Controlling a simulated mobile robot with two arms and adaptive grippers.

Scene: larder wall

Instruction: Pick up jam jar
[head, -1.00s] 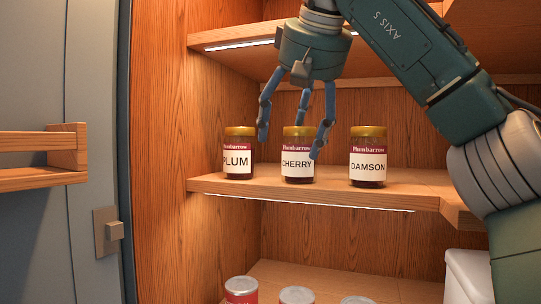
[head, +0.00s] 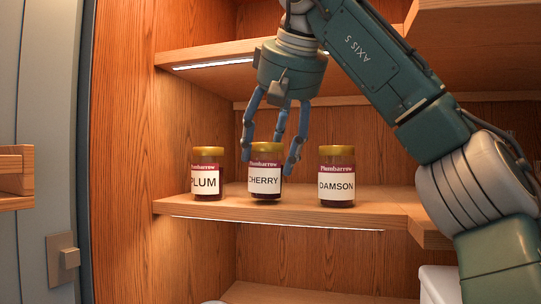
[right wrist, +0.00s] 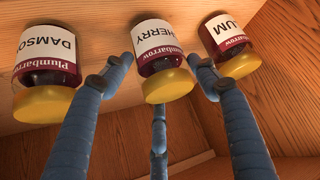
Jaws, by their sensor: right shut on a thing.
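Three jam jars with gold lids and dark red jam stand in a row on the middle shelf: plum (head: 207,181) on the left, cherry (head: 265,182) in the middle, damson (head: 337,184) on the right. My right gripper (head: 268,164) reaches down from above and is shut on the cherry jar, its fingers around the jar's sides. The cherry jar is upright and its lid sits slightly higher than its neighbours' lids; I cannot tell whether its base touches the shelf. The right wrist view shows the cherry jar (right wrist: 160,55) between the fingers. My left gripper is not in view.
The plum and damson jars stand close on either side, with small gaps. The upper shelf (head: 205,55) hangs above, close to my right gripper. The wooden side wall (head: 125,130) is at left. The middle shelf's front edge (head: 300,217) is clear.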

